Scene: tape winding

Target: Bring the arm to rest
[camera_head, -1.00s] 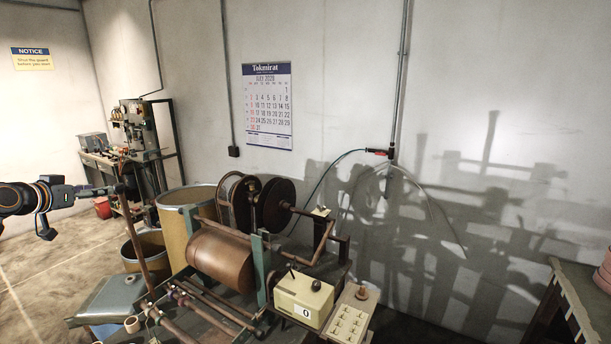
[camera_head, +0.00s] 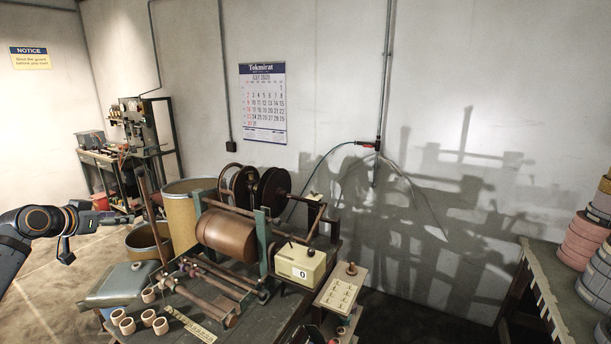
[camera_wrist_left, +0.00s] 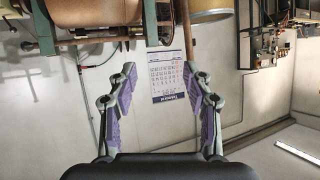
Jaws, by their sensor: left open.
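My left gripper (camera_head: 122,214) is at the left of the head view, in the air before the far workbench and left of the winding machine. It looks small and dark there. The left wrist view shows its two purple-padded fingers spread wide, with nothing between their tips (camera_wrist_left: 160,76). That view is upside down. The winding machine's brown roller (camera_head: 226,232) is to the right of the gripper, apart from it. My right gripper does not show.
Several tape cores (camera_head: 127,326) lie at the near end of the machine bench. A counter box (camera_head: 300,264) and button panel (camera_head: 340,288) stand at its right. Drums (camera_head: 182,215) stand behind. Tape rolls (camera_head: 583,238) are stacked on a right-hand table. Floor at left is clear.

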